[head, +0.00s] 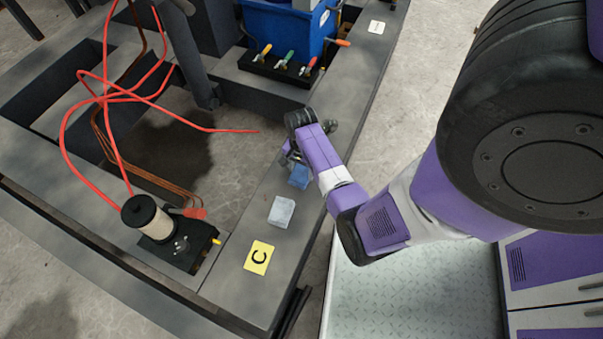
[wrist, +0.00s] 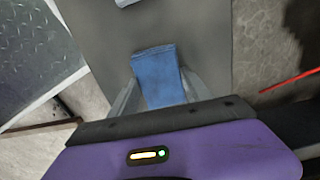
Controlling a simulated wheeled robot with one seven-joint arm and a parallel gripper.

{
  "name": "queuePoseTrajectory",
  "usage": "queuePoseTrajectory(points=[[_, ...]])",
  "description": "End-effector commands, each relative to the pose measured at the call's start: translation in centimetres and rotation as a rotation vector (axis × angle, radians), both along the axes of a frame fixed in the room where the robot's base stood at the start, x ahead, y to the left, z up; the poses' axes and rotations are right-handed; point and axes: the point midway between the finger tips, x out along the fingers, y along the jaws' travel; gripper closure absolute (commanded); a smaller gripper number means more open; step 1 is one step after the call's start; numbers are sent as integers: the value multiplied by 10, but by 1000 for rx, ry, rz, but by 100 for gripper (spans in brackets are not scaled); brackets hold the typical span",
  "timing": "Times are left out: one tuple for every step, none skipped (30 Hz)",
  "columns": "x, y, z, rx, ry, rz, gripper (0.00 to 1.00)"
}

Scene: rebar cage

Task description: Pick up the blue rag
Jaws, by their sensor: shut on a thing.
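The blue rag (head: 299,178) is a small folded cloth at the grey beam, just below my gripper in the head view. In the wrist view the blue rag (wrist: 157,75) lies between the two grey fingers of my gripper (wrist: 157,93). My gripper is shut on the rag, one finger along each side. In the head view my gripper (head: 290,158) is partly hidden by my own wrist. I cannot tell whether the rag still touches the beam.
A blue bin (head: 285,30) and several coloured-handled tools (head: 288,55) are behind.

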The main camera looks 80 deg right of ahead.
Motion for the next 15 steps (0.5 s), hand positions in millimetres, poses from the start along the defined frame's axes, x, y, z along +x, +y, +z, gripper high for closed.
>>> queuePoseTrajectory(points=[[0, 0, 0, 0, 0, 0, 83], [0, 0, 0, 0, 0, 0, 83], [0, 0, 1, 0, 0, 0, 83], [0, 0, 2, 0, 0, 0, 83], [0, 0, 3, 0, 0, 0, 83], [0, 0, 5, 0, 0, 0, 83], [0, 0, 7, 0, -1, 0, 83], [0, 0, 9, -1, -1, 0, 83], [0, -1, 13, -1, -2, 0, 83], [0, -1, 17, -2, -1, 0, 83], [0, -1, 21, -1, -2, 0, 83], [0, -1, 27, -1, -2, 0, 83], [1, -1, 33, -3, -2, 0, 83], [1, -1, 39, -3, -2, 0, 83], [1, -1, 48, -3, -2, 0, 83]])
